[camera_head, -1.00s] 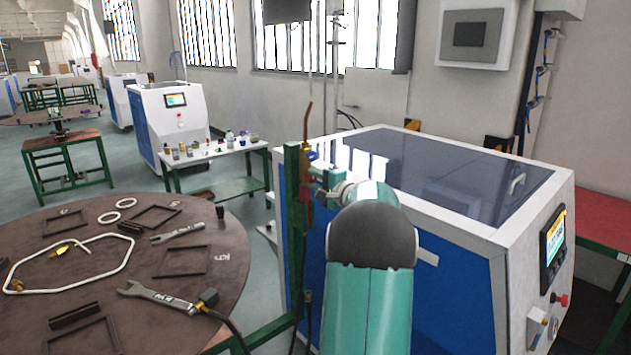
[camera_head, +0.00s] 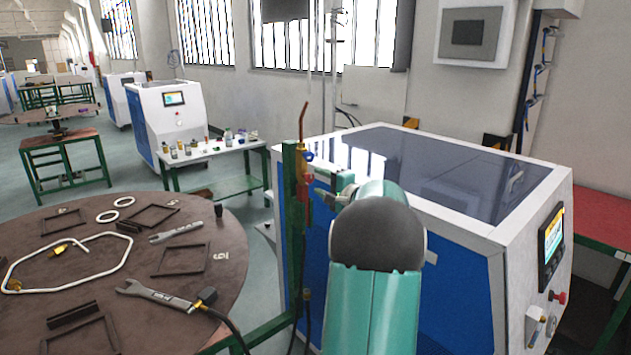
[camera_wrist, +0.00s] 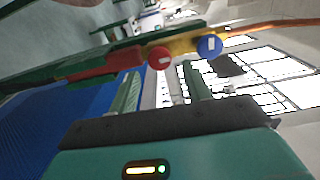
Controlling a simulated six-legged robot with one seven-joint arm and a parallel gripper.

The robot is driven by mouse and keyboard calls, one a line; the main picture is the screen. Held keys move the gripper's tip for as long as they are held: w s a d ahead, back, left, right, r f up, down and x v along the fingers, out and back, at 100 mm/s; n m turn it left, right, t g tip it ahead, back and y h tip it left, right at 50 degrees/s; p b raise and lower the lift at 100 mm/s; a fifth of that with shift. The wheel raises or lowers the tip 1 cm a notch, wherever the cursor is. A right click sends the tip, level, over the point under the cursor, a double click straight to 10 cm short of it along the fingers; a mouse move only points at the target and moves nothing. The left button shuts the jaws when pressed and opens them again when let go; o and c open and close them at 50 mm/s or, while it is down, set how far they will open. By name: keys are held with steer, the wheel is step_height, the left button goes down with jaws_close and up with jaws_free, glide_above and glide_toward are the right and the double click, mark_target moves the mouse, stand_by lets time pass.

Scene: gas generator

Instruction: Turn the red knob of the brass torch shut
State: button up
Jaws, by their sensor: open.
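The brass torch (camera_head: 306,153) stands upright on a green post in the head view, with a copper tube rising from it. In the wrist view its brass body (camera_wrist: 181,45) lies across the picture. The red knob (camera_wrist: 160,58) is round with a pale mark and faces the camera. A blue knob (camera_wrist: 209,46) sits to its right on the same body. My gripper (camera_wrist: 161,72) is open and empty, one finger on each side of the red knob in the picture. The fingertips seem just short of the knob; contact cannot be told. In the head view my gripper (camera_head: 318,192) is small beside the torch.
The green post (camera_head: 291,220) carries the torch. A blue and white machine (camera_head: 470,210) stands close behind and right of my arm. A round brown table (camera_head: 150,240) with wrenches, frames and a white tube is at left. A small bottle table (camera_head: 212,150) stands behind.

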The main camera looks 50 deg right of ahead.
steer(key=v, duration=1)
steer(key=shift+s, duration=0.15)
steer(key=w+a+n+g+y, duration=0.2)
steer(key=w+a+n+y, duration=0.1)
steer(key=a, duration=0.7)
steer(key=w+a+n+g+y, duration=0.2)
steer(key=w+a+n+y, duration=0.1)
steer(key=a, duration=0.8)
steer(key=w+a+n+g+y, duration=0.2)
steer(key=w+a+n+y, duration=0.1)
steer(key=a, duration=0.7)
steer(key=s+a+f+n+g, duration=0.2)
steer(key=a, duration=0.6)
steer(key=s+a+f+n+g, duration=0.2)
steer(key=s+a+n+g, duration=0.1)
steer(key=a, duration=0.5)
steer(key=s+a+f+n+g+h, duration=0.1)
steer(key=s+a+f+n+h, duration=0.2)
steer(key=s, duration=0.8)
steer(key=a+n+h, duration=0.2)
steer(key=a+n, duration=0.1)
steer(key=a, duration=0.1)
steer(key=shift+a+n, duration=0.4)
steer(key=shift+w+f, duration=0.1)
steer(key=shift+f, duration=0.05)
steer(key=shift+c, duration=0.2)
